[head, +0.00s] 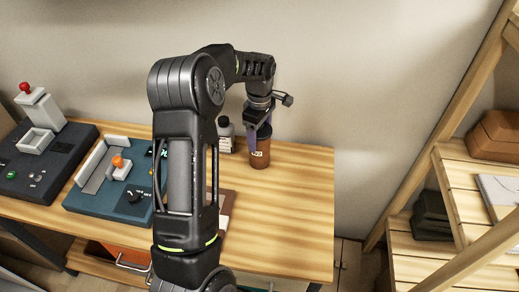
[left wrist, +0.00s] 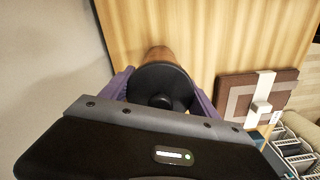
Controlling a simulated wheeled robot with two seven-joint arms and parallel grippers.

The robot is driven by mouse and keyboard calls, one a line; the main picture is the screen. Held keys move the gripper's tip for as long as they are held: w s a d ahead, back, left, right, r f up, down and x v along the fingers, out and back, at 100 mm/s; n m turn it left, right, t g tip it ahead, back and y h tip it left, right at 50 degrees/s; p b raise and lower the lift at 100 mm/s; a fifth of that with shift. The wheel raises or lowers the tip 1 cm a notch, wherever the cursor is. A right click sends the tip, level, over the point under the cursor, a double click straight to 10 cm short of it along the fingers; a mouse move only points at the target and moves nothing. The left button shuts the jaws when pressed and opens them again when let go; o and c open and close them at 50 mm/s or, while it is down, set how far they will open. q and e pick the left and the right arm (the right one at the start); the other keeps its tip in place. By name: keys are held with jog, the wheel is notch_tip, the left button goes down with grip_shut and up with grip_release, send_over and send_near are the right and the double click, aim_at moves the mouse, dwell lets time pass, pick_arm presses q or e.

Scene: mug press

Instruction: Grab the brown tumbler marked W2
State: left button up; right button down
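The brown tumbler (head: 260,158) stands upright on the wooden table near its back right edge. It has a pale label whose lettering is too small to read surely. In the left wrist view its black lid (left wrist: 160,87) faces the camera, with a strip of brown body behind it. My left gripper (head: 259,132) is at the tumbler's top, its purple fingers on both sides. In the left wrist view the fingers (left wrist: 161,84) flank the lid closely; whether they press on it or leave a small gap is not clear. My right gripper is not in view.
A blue machine (head: 84,204) and a dark machine (head: 58,165) fill the table's left. The table (head: 300,200) is clear on the right. A wooden shelf (head: 452,185) stands farther right.

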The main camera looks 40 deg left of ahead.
pick_arm(q)
grip_shut()
dwell(0.6)
jog(key=shift+r, duration=0.15)
